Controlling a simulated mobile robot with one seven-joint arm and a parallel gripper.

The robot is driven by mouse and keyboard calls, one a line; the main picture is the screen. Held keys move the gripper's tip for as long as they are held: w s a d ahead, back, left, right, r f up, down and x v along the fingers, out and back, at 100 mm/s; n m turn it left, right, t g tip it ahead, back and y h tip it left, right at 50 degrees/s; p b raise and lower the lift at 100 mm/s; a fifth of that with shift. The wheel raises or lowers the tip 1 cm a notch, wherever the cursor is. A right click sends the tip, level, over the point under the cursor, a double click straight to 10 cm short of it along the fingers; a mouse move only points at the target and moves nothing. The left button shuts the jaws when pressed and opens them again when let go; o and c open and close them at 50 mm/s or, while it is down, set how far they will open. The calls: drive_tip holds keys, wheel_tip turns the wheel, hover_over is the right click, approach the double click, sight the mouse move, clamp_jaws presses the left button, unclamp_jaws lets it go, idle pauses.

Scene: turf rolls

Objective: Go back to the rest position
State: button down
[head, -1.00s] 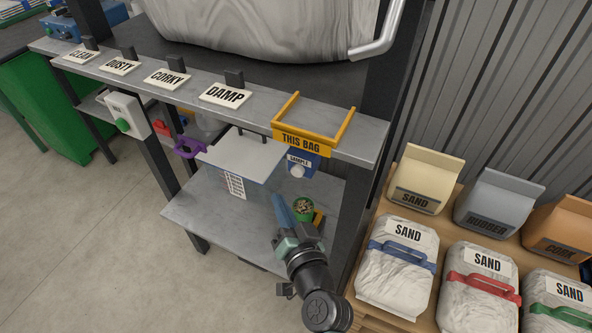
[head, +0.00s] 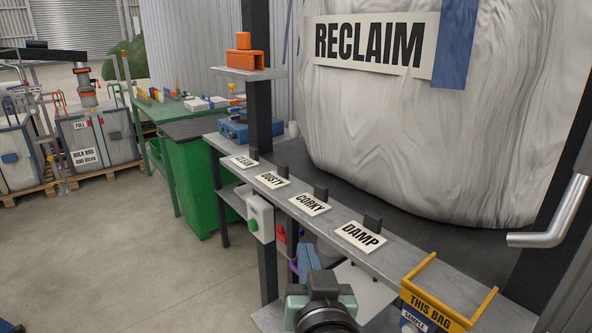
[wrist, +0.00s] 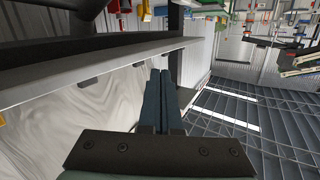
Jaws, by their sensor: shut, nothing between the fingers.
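My gripper (head: 304,258) shows at the bottom middle of the head view, in front of the grey shelf rail. Its blue fingers point up and away, beside the rail's underside. In the wrist view my gripper (wrist: 160,76) has its two blue fingers pressed together with nothing between them. The fingers cover part of the white tray (head: 368,290) under the rail.
A green bin (head: 196,185) stands further back.

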drive_tip(key=s+r+t+p, duration=0.2)
drive_tip(key=s+r, duration=0.3)
drive_tip(key=r, duration=0.9)
drive_tip(key=s+a+r+t+h+p, duration=0.1)
drive_tip(key=s+r+t+p, duration=0.2)
drive_tip(key=r, duration=1.1)
drive_tip(key=s+a+r+t+p, duration=0.1)
drive_tip(key=s+r+t+p, duration=0.2)
drive_tip(key=r, duration=1.1)
drive_tip(key=s+t, duration=0.2)
drive_tip(key=s, duration=0.2)
drive_tip(key=shift+s+t+h, duration=0.3)
drive_tip(key=shift+t+h, duration=0.1)
drive_tip(key=c, duration=1.6)
unclamp_jaws()
